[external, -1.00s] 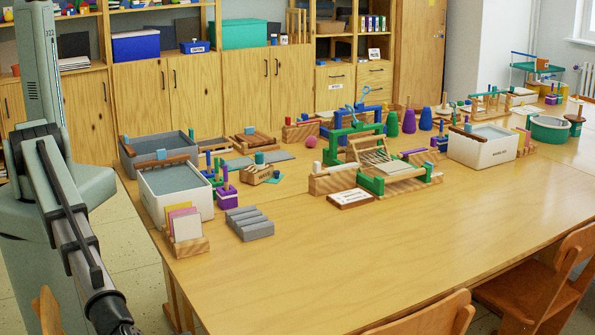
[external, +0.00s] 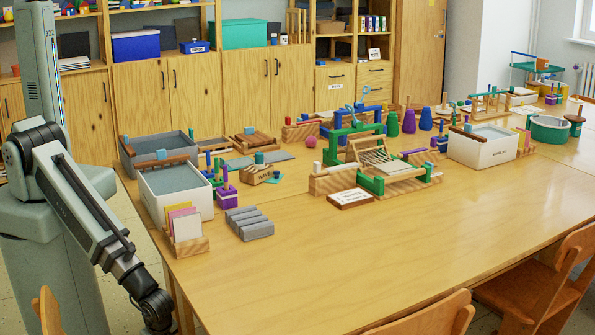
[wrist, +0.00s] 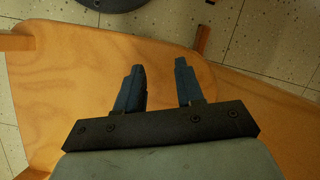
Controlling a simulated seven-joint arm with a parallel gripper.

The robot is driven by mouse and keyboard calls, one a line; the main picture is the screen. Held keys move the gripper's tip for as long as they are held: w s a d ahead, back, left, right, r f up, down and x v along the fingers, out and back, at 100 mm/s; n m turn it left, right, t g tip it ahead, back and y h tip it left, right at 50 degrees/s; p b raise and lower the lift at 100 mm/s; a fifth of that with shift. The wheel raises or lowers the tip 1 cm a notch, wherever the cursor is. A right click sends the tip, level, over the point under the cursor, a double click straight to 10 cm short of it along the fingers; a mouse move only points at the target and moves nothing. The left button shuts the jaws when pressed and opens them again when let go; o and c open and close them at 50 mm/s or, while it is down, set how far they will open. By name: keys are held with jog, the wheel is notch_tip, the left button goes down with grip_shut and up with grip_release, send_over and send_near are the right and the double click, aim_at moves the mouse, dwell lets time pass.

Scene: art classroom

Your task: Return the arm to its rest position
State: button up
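My gripper (wrist: 158,88) shows in the wrist view with two dark blue fingers held apart and nothing between them. Beyond it, a wooden chair (wrist: 75,75) fills much of the wrist view. In the external view my arm hangs down at the left, in front of the table's left end. Its forearm slopes down to the right, with the wrist by the table's near left corner. The gripper itself is out of the external view, below the bottom edge.
The wooden table (external: 400,245) has a wide bare front area. Wooden chairs (external: 540,270) line the front edge. Speckled floor (wrist: 285,40) shows beyond the chair.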

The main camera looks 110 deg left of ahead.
jog(key=s+a+f+n+g+h, duration=0.1)
jog(key=s+a+f+n+g, duration=0.1)
jog(key=s, duration=0.6)
jog(key=s+a+f+n+g+h, duration=0.1)
jog(key=s+a+f+n, duration=0.1)
jog(key=s+a, duration=0.3)
jog(key=s+f, duration=0.1)
jog(key=s, duration=0.2)
jog(key=shift+g, duration=0.4)
